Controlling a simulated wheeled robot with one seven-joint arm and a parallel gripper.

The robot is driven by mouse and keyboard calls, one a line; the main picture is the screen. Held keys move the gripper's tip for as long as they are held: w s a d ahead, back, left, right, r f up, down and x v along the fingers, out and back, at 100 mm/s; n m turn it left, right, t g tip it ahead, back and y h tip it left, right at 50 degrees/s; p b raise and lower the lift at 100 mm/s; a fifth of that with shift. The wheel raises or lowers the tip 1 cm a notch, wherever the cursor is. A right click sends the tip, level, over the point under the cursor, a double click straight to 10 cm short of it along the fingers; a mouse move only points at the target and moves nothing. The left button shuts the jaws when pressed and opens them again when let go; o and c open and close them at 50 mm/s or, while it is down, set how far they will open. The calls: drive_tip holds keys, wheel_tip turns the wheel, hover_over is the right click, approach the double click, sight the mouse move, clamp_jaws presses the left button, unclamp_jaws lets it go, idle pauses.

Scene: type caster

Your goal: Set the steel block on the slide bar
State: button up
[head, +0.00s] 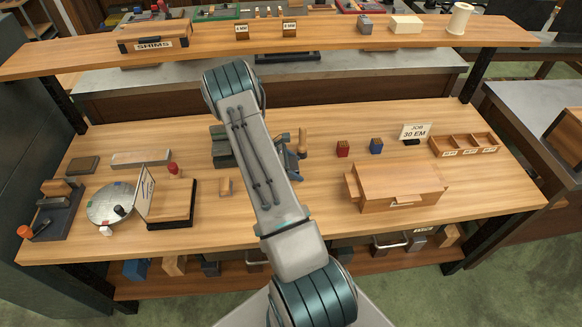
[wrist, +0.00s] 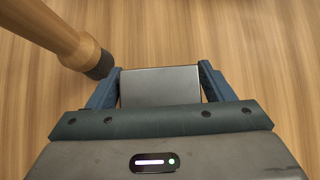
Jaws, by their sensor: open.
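A grey steel block (wrist: 160,86) lies between the two blue fingers of my gripper (wrist: 160,72) in the wrist view. The fingers are open at either side of the block, close to its edges. Whether they touch it, I cannot tell. In the head view my gripper (head: 290,160) is low over the middle of the bench, largely behind my arm, which hides the block. A long flat grey bar (head: 140,158) lies at the bench's left rear; it may be the slide bar, but I cannot be sure.
A wooden-handled tool (wrist: 70,42) stands close by the left finger; its handle (head: 302,140) shows in the head view. A dark device (head: 222,147) is left of my arm. A wooden drawer box (head: 400,185) stands right. Bare bench lies in front.

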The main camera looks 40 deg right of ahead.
clamp_jaws()
drive_tip(key=shift+w+d+r, duration=0.1)
drive_tip(key=shift+r, duration=0.1)
